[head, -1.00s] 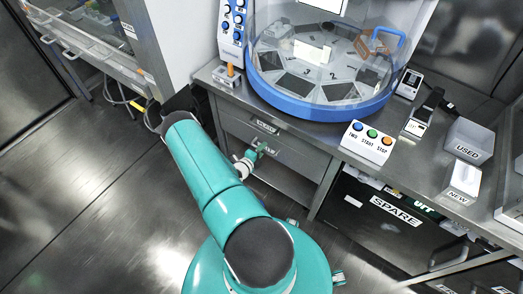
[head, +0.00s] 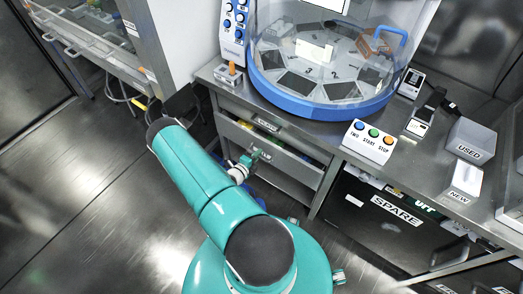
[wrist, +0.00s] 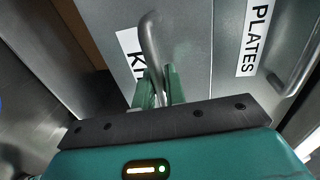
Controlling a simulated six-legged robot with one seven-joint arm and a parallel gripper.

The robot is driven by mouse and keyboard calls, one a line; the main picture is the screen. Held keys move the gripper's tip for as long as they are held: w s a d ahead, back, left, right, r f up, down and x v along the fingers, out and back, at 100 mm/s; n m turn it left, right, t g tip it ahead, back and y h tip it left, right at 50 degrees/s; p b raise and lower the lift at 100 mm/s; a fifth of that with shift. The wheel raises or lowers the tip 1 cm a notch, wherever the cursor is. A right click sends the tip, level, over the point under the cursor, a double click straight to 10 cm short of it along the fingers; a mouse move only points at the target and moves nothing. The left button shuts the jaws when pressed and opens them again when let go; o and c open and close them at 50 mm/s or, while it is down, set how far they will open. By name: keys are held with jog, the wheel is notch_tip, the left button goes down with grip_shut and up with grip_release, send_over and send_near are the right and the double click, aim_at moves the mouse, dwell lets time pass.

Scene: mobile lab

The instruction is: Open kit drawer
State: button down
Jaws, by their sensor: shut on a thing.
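The kit drawer (head: 290,171) is the lower drawer under the bench, and it stands partly pulled out, with coloured items showing behind its front. In the wrist view its grey front carries a white label (wrist: 131,52), of which only the start, "K", is readable. A curved metal handle (wrist: 151,40) sticks out from this front. My gripper (wrist: 159,80) is shut on the handle, one green finger on each side. In the head view my gripper (head: 256,156) is small at the drawer front, partly hidden by my arm.
The "PLATES" drawer front (wrist: 228,40) with its own handle (wrist: 303,62) lies beside it, shut. The bench above holds a blue-rimmed round machine (head: 320,105) and a button box (head: 368,142). A "SPARE" bin (head: 395,210) stands right. Floor at left is clear.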

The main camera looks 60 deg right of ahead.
jog(key=f+v, duration=0.2)
jog(key=v, duration=0.7)
jog(key=f+v, duration=0.1)
jog(key=v, duration=0.7)
jog(key=shift+w+a+f, duration=0.15)
jog(key=shift+a+f, duration=0.1)
jog(key=shift+a, duration=0.55)
jog(key=c, duration=1.5)
grip_release()
jog(key=shift+a, duration=0.1)
jog(key=v, duration=1.3)
jog(key=shift+w+a, duration=0.1)
jog(key=shift+a, duration=0.2)
